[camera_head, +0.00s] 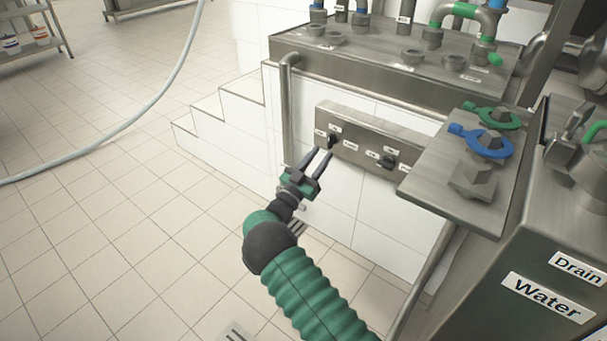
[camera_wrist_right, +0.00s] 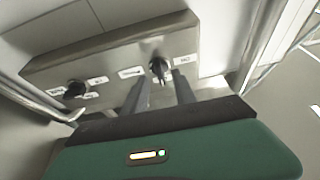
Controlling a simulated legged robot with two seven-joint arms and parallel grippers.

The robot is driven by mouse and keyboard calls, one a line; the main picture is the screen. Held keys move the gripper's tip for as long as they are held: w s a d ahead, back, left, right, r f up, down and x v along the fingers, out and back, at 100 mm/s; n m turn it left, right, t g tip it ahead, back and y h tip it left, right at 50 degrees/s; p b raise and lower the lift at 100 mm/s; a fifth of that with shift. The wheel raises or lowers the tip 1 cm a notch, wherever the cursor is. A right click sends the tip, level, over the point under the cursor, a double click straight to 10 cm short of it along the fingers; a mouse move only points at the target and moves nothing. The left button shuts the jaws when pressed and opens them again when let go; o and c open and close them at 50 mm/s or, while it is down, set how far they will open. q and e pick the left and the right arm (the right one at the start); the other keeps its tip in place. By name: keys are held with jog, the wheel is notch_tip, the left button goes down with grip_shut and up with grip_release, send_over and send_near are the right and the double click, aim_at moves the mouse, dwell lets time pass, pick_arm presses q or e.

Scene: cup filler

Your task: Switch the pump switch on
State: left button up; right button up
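A grey metal switch panel (camera_head: 360,147) is fixed to the white tiled wall and carries two black rotary knobs. The left knob (camera_head: 333,140) and the right knob (camera_head: 388,162) have small white labels that I cannot read, so I cannot tell which is the pump switch. My right gripper (camera_head: 320,153) is in front of the left knob with its two fingers apart. In the right wrist view, that knob (camera_wrist_right: 160,68) lies just beyond and between the fingertips (camera_wrist_right: 161,77); contact cannot be made out. The other knob (camera_wrist_right: 76,88) is off to the left there. My left gripper is not in view.
A metal shelf (camera_head: 425,190) with a green valve (camera_head: 500,118) and a blue valve (camera_head: 489,146) juts out right of the panel. A vertical pipe (camera_head: 287,110) stands left of it. A steel water tank (camera_head: 520,260) fills the lower right.

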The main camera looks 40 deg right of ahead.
jog(key=p+v, duration=0.4)
jog(key=v, duration=0.9)
jog(key=shift+f, duration=0.1)
